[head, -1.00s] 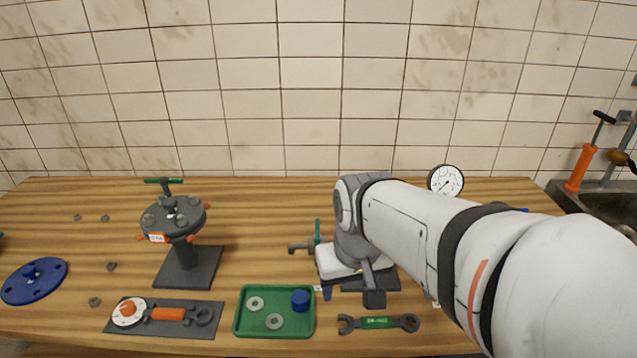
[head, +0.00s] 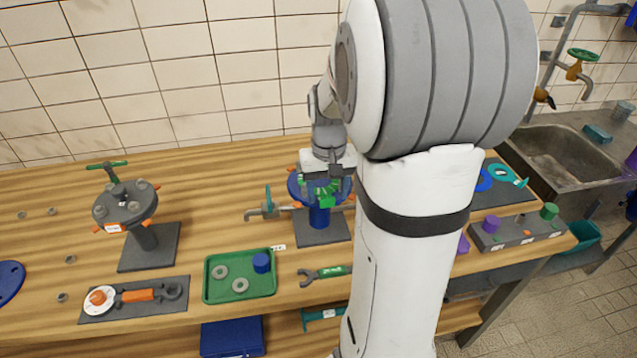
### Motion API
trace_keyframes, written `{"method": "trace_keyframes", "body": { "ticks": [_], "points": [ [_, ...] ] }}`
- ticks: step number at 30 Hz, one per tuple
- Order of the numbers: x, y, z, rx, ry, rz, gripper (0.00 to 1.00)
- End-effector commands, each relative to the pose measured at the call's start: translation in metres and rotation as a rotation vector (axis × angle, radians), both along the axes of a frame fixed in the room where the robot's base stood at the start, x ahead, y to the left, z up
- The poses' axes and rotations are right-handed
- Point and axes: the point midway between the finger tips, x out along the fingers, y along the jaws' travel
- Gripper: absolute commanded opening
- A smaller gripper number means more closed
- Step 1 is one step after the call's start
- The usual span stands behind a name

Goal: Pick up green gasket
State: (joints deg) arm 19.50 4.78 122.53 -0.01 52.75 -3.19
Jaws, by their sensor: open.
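A teal-green ring (head: 501,173), which looks like the green gasket, lies on a dark mat (head: 488,198) at the right end of the bench. A blue ring (head: 484,181) lies just left of it.
A dark flange stand (head: 125,205) and a green tray (head: 211,290) with two washers and a blue cap stand to the left. A wrench (head: 325,274) lies in front. A grey block (head: 520,232) with coloured knobs is at the right edge, by the sink (head: 560,150). My arm hides the bench between.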

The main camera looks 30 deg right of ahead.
Motion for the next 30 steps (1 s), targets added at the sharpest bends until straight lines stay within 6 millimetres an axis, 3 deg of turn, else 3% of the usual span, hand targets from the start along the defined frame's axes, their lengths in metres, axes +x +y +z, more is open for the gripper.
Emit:
{"method": "trace_keyframes", "body": {
  "ticks": [4, 12, 30],
  "points": [
    [-0.001, 0.0, -0.015, 0.0, 0.001, 0.001, 0.56],
    [0.0, 0.001, -0.018, 0.0, -0.001, 0.001, 0.56],
    [0.0, 0.001, -0.017, -0.001, -0.002, 0.003, 0.08]
  ]
}}
